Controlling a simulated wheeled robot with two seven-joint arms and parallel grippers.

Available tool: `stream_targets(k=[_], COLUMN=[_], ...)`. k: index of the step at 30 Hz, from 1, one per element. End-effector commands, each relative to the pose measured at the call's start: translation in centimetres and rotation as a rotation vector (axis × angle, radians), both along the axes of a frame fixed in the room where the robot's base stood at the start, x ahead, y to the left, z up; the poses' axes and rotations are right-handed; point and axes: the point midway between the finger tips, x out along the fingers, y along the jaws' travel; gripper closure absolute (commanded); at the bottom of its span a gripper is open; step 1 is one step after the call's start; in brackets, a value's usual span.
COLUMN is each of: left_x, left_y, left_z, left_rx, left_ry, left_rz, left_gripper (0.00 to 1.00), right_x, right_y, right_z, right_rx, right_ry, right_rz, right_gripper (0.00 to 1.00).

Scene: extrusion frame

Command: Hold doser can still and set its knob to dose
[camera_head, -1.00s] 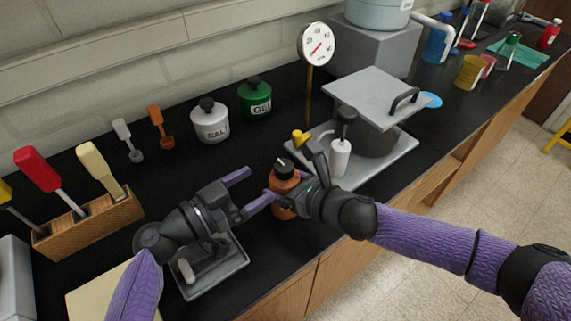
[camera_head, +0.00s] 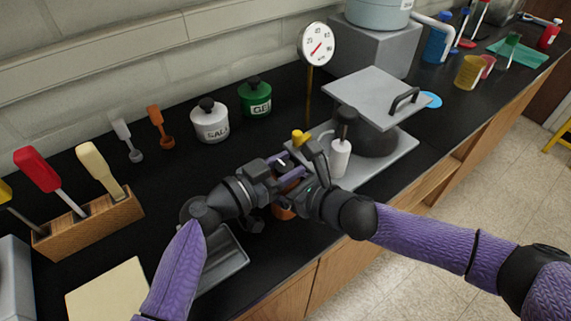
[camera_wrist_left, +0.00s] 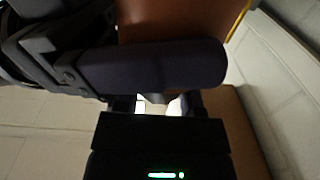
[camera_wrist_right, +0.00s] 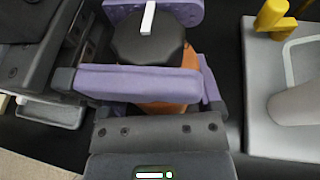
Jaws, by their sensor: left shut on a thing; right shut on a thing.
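The doser can is an orange bottle (camera_head: 283,211) near the counter's front, mostly hidden by my grippers in the head view. Its black knob (camera_wrist_right: 148,45) with a white pointer shows in the right wrist view, above the orange body (camera_wrist_right: 160,107). My right gripper (camera_head: 292,196) is shut on the can's body from the right. My left gripper (camera_head: 284,170) reaches in from the left, higher up, with its purple fingers on either side of the knob, shut on it. In the left wrist view the can (camera_wrist_left: 175,20) fills the top. Dose marks cannot be read.
A grey plate (camera_head: 405,148) with a lidded pot and a white-handled tool stands just right of the can. A grey tray (camera_head: 225,265) lies under my left arm. SALT (camera_head: 211,125) and green GEL (camera_head: 256,100) jars stand behind. A wooden holder (camera_head: 90,222) is at left.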

Motion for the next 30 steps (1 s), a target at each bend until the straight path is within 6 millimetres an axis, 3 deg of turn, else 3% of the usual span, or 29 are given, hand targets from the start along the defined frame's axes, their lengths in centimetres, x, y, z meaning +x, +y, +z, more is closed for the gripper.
stream_targets(k=[11,30], left_x=[0.04,0.03], left_y=[-0.04,-0.04], left_z=[-0.04,-0.07], left_rx=[0.002,-0.005], left_ry=[0.001,-0.001], left_rz=[-0.045,-0.498], left_gripper=[1.0,1.0], right_x=[0.01,-0.04], right_y=[-0.02,0.05], right_z=[-0.04,-0.01], right_rx=[-0.001,0.0], right_ry=[0.0,0.0], right_rz=[-0.001,0.002], right_gripper=[0.85,0.85])
